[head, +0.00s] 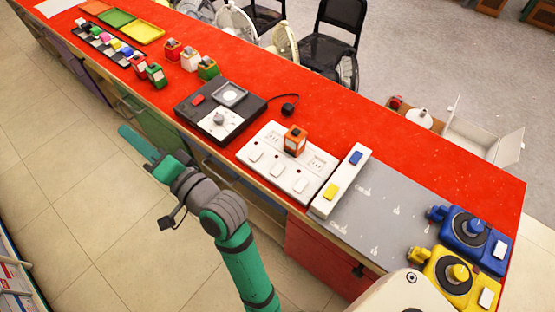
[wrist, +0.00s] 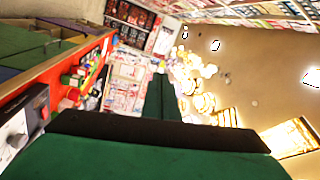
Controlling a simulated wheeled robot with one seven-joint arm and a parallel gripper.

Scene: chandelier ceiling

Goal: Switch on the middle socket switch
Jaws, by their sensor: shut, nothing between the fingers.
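A white socket board (head: 266,151) lies on the red counter near its front edge. It has three white rocker switches in a row along the near side: a left one (head: 256,155), the middle switch (head: 277,170) and a right one (head: 300,185). I cannot tell their on or off state. An orange plug-like block (head: 295,140) stands at the board's back middle. My gripper (head: 133,142) is shut and empty, left of the board and out in front of the counter, apart from everything. Its green and black parts fill the lower wrist view, where the board is not clearly seen.
A black device with a dial (head: 220,118) sits just left of the board. A white strip with blue and yellow switches (head: 341,181) is just right of it. Small coloured blocks (head: 172,51) stand further left. Blue (head: 473,230) and yellow (head: 458,273) devices are at the right.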

